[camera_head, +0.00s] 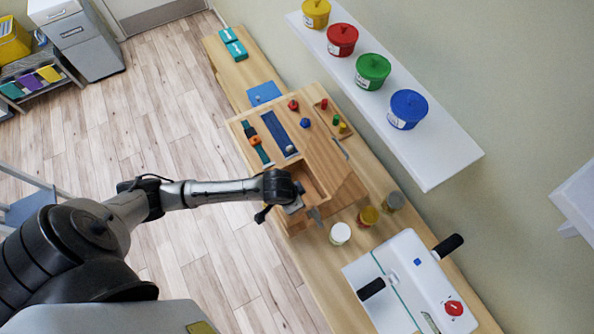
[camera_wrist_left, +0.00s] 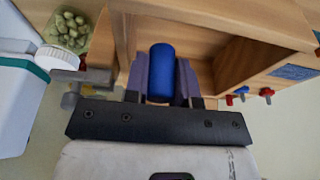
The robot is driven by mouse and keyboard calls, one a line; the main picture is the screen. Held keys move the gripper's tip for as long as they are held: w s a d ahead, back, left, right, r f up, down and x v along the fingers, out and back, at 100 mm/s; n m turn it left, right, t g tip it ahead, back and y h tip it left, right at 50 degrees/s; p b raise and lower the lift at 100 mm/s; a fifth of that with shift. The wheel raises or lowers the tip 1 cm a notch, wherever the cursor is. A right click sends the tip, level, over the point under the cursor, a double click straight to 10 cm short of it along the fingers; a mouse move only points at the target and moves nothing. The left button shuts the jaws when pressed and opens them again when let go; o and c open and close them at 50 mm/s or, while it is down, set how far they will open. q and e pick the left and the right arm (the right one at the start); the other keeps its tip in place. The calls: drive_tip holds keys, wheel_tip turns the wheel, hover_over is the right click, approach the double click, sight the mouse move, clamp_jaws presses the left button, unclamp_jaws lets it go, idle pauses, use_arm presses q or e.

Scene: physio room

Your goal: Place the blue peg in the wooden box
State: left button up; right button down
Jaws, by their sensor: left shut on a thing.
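The wooden box (camera_head: 349,194) stands on the long wooden bench, and its open compartment lies by my left gripper (camera_head: 298,207) in the head view. In the left wrist view the blue peg (camera_wrist_left: 162,72) is a smooth cylinder held between the two fingers of the left gripper (camera_wrist_left: 162,80), which is shut on it. The peg shows in front of the open compartment of the wooden box (camera_wrist_left: 122,35); I cannot tell how deep it reaches. In the head view the gripper hides the peg. My right gripper is not in view.
Jars with a white lid (camera_head: 340,233), an amber lid (camera_head: 368,215) and a grey lid (camera_head: 393,201) stand close to the box. A white device (camera_head: 415,280) with black handles is at the bench's near end. A shelf (camera_head: 440,150) holds several coloured tubs.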

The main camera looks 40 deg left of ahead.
use_arm(q)
drive_tip(key=w+a+f, duration=0.2)
drive_tip(key=w, duration=0.1)
drive_tip(key=w+a+f, duration=0.1)
drive_tip(key=w, duration=0.1)
drive_tip(key=shift+a+f, duration=0.1)
drive_tip(key=shift+f, duration=0.15)
drive_tip(key=shift+f+b, duration=0.4)
drive_tip(key=shift+f, duration=1.55)
drive_tip(key=shift+s+f, duration=0.1)
drive_tip(key=shift+f, duration=0.1)
drive_tip(key=o, duration=0.9)
drive_tip(key=p+v, duration=0.2)
drive_tip(key=v, duration=1)
drive_tip(key=s+d+r+h, duration=0.1)
drive_tip(key=s+d+r, duration=0.1)
drive_tip(key=s+d, duration=0.55)
drive_tip(key=s+a+r+n+y, duration=0.1)
drive_tip(key=s+a+r, duration=0.1)
drive_tip(key=s, duration=0.7)
drive_tip(key=shift+s+a+r+n+t+y, duration=0.3)
drive_tip(key=shift+s+a+r+y, duration=0.05)
drive_tip(key=shift+s+a+y, duration=0.05)
